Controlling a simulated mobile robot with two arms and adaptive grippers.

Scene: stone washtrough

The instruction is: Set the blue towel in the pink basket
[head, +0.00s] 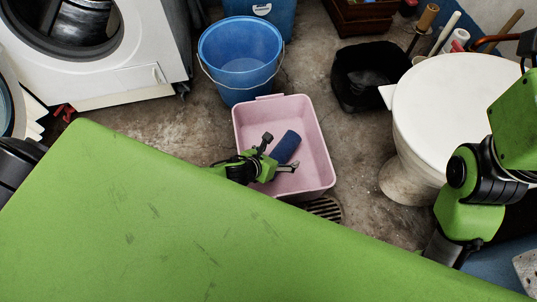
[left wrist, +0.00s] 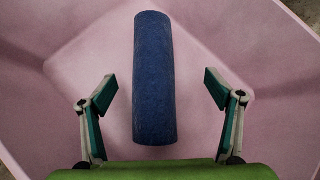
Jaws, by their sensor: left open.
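The blue towel (head: 286,147) is a rolled dark blue cylinder inside the pink basket (head: 318,150) in the head view. In the left wrist view the towel (left wrist: 153,80) lies against the pink basket floor (left wrist: 100,60), just ahead of and between my fingertips. My left gripper (head: 281,155) reaches into the basket beside the towel. Its fingers, also in the left wrist view (left wrist: 160,90), are spread apart with gaps to the towel on both sides, so it is open and empty. My right arm shows at the right edge of the head view, but its gripper is out of sight.
A blue bucket (head: 238,55) stands behind the basket. A white washing machine (head: 90,50) is at the back left. A floor drain (head: 327,208) lies by the basket's near edge.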

